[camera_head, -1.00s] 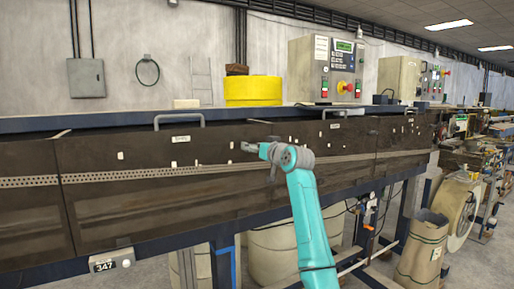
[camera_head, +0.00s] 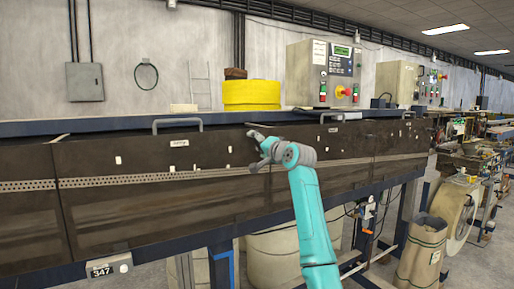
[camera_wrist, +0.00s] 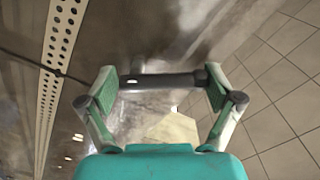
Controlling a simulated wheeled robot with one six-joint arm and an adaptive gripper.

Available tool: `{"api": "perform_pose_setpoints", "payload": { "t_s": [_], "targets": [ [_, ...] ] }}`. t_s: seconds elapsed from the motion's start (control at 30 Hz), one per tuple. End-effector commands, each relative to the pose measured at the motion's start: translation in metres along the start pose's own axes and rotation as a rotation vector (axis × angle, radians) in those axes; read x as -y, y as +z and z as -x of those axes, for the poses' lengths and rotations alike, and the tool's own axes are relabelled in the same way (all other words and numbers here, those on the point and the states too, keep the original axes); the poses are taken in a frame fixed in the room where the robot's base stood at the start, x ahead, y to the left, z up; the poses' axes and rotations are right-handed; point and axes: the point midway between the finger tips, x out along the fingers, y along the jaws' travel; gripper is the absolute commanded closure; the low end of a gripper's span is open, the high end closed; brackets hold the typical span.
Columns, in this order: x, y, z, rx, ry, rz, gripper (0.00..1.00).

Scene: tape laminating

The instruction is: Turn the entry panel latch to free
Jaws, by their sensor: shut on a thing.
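My gripper (camera_head: 256,138) is at the front of the dark brown panel (camera_head: 130,218), near its upper part in the head view. In the wrist view my gripper (camera_wrist: 164,82) has its two green-padded fingers at either end of a short dark bar (camera_wrist: 163,81), which looks like the latch handle. The fingers are shut on this bar, one pad at each end. In the head view the latch is too small and too covered by the gripper to make out.
Grey handles (camera_head: 178,121) stand on the panel's top edge. A perforated strip (camera_head: 120,181) runs along the panel and shows at left in the wrist view (camera_wrist: 55,50). A yellow roll (camera_head: 252,93) and a control box (camera_head: 322,73) stand behind. Tiled floor (camera_wrist: 280,80) is open at right.

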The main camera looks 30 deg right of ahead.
Motion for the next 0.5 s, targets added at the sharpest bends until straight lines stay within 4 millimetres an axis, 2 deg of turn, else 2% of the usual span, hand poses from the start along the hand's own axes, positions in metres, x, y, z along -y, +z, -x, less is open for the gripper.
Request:
{"api": "perform_pose_setpoints", "payload": {
  "t_s": [0.5],
  "targets": [
    [-0.0035,-0.01,-0.0002,0.0,0.001,-0.437,0.44]
  ]
}}
